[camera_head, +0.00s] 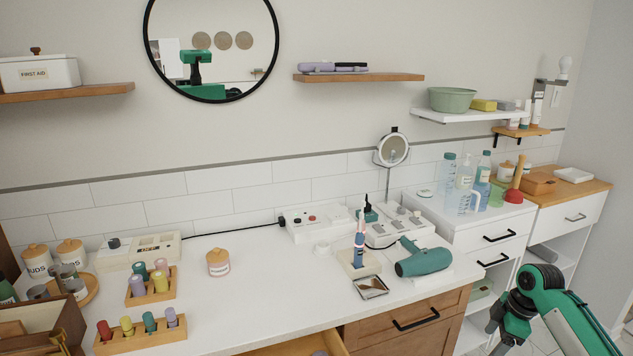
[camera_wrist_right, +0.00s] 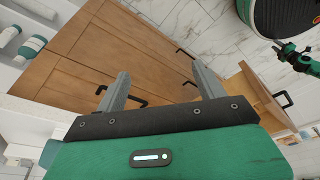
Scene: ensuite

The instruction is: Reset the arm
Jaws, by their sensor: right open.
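My right arm comes in at the lower right of the head view, with its green and black end beside the counter's right side. In the right wrist view my right gripper (camera_wrist_right: 157,76) has its two grey fingers wide apart, with nothing between them. Wooden cabinet fronts with black handles lie beyond the fingers, apart from them. My left arm is not in the head view. A small green and black part at the right edge of the wrist view looks like my left arm; its jaws cannot be made out.
The white counter (camera_head: 250,300) holds a teal hair dryer (camera_head: 424,260), a toothbrush stand (camera_head: 358,264) and bottle racks (camera_head: 150,292). A wooden drawer (camera_wrist_right: 266,97) stands open. Tiled floor is clear.

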